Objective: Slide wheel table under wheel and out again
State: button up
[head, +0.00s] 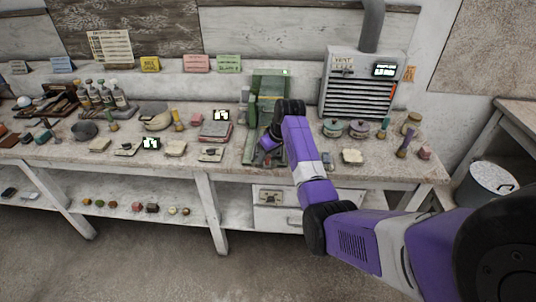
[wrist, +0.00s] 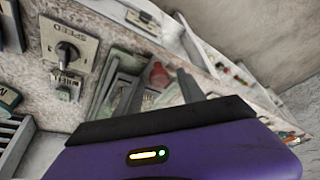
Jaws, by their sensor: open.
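A green machine (head: 268,92) stands at the back of the bench, with a green upright and a base running toward the front edge. My arm covers its right side, and I cannot make out the wheel or the wheel table. My gripper (head: 268,142) is low in front of the machine in the head view. In the wrist view my gripper (wrist: 150,82) has its two grey fingers apart. A small red knob-like part (wrist: 158,75) shows between the fingers, beside grey rail-like parts. I cannot tell whether a finger touches it.
A panel marked SPEED (wrist: 70,48) with a dark knob is left of the fingers in the wrist view. Lidded pots (head: 332,128) and blocks stand nearby. A lower shelf (head: 120,208) holds several small pieces.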

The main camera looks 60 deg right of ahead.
jog(key=shift+c, duration=0.2)
grip_shut()
dwell(1.3)
